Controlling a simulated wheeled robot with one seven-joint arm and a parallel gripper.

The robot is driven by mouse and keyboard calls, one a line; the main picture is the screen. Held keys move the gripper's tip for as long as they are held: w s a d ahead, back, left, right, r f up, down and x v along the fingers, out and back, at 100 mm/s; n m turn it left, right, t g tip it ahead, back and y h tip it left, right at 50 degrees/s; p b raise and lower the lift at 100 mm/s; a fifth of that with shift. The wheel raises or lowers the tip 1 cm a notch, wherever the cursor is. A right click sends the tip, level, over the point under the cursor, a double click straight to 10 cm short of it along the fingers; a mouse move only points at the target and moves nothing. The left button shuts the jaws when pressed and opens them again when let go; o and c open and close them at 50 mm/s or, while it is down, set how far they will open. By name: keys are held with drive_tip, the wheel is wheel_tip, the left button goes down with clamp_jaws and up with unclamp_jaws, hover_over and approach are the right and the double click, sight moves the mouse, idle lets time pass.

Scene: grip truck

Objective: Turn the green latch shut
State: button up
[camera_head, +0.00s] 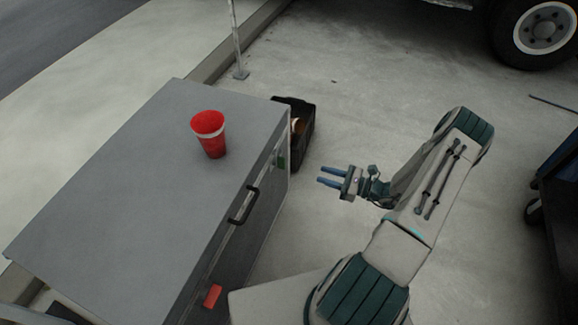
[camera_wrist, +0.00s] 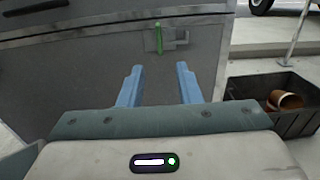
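The green latch (camera_wrist: 159,38) is on the front of the grey cabinet (camera_wrist: 90,60), near its right edge. In the wrist view its narrow green handle stands upright on a grey plate. In the head view the latch (camera_head: 281,160) shows as a small green patch on the cabinet's side. My gripper (camera_wrist: 158,82) is open and empty, with its two blue fingers apart and the latch beyond and between them. In the head view my gripper (camera_head: 322,176) points left toward the cabinet, with a clear gap to it.
A red cup (camera_head: 209,135) stands on the cabinet top. A black handle (camera_head: 243,206) and a red latch (camera_head: 212,296) are on the same front. A black crate (camera_head: 306,132) holding a brown item stands on the ground by the far corner. The floor around my gripper is clear.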

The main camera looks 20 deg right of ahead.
drive_tip(key=b+x, duration=0.1)
drive_tip(key=x, duration=1.2)
drive_tip(key=shift+a, duration=0.2)
drive_tip(key=shift+w, duration=0.1)
clamp_jaws()
